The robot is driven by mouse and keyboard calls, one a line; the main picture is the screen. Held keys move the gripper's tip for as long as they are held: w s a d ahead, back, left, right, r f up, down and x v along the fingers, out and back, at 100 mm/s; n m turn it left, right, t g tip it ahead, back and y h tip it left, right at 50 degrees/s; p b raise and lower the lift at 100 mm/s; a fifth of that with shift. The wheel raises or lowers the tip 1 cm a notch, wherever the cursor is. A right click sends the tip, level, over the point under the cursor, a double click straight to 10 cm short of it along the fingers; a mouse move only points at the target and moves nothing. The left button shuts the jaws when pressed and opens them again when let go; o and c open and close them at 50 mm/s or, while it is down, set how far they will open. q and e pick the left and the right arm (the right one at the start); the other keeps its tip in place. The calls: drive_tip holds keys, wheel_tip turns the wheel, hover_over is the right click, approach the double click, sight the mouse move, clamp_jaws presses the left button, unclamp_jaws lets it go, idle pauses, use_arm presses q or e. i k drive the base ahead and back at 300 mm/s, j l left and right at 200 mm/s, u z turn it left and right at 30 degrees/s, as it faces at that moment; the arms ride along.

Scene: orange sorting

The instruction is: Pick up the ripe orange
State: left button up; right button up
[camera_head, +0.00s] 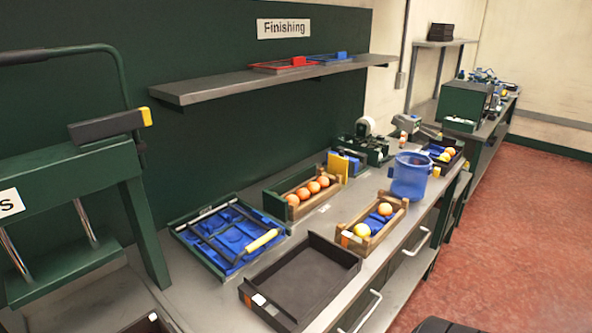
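A wooden crate (271,203) at the back of the bench holds several orange-coloured oranges (303,193) in a row. A second wooden crate (371,243) nearer the front edge holds a yellow fruit (362,230) and a paler orange one (385,209), with blue pieces beside them. A dark tray farther right holds yellowish fruit (448,152). The fruit in the back crate has the deepest orange colour. Neither of my grippers shows in the head view.
An empty black tray (300,283) lies at the front of the bench. A green tray (178,229) with blue inserts is behind it to the left. A blue bucket (410,176) stands right of the crates. A shelf (270,78) overhangs the back. A green frame (150,230) stands at left.

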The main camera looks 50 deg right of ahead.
sight(384, 210)
drive_tip(key=z, duration=0.4)
drive_tip(key=l+z, duration=0.1)
drive_tip(key=z, duration=0.35)
drive_tip(key=l+z, duration=0.1)
drive_tip(key=z, duration=0.3)
drive_tip(key=k+l+z, duration=0.1)
drive_tip(key=z, duration=0.7)
drive_tip(key=u, duration=2)
drive_tip(key=l+z, duration=0.1)
drive_tip(key=z, duration=1.9)
drive_tip(key=i+l+u, duration=0.15)
drive_tip(key=u, duration=0.2)
drive_tip(key=l+u, duration=0.35)
drive_tip(key=i+l+u, duration=0.1)
drive_tip(key=l+u, duration=0.3)
